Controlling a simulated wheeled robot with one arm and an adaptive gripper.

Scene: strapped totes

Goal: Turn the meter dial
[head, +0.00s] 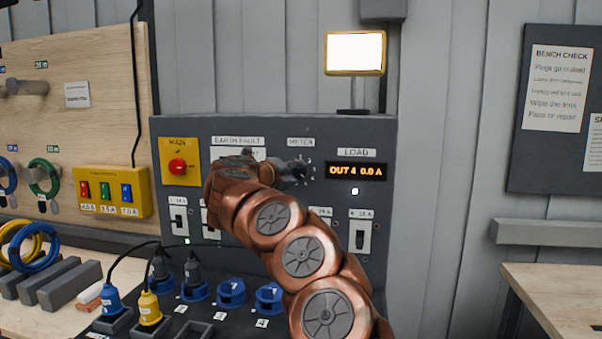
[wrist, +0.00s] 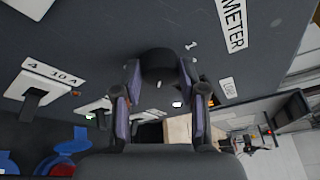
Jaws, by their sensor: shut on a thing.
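The meter dial is a dark round knob below the METER label (head: 301,142) on the grey panel. In the wrist view the dial (wrist: 158,66) sits between my two fingers, with a white "1" mark beside it. My gripper (wrist: 160,84) is shut on the dial, one finger on each side. In the head view my gripper (head: 291,172) reaches the dial from the left, and my copper arm hides part of the panel. The load display (head: 356,171) reads "OUT 4 0.0 A". The dial's pointer direction is not clear.
A red MAIN button (head: 178,166) on a yellow plate is at the panel's left. Breaker switches (head: 360,235) line up below the dial, some behind my arm. Blue sockets (head: 231,292) and plugs stand on the lower deck. A lit lamp (head: 355,53) is above the panel.

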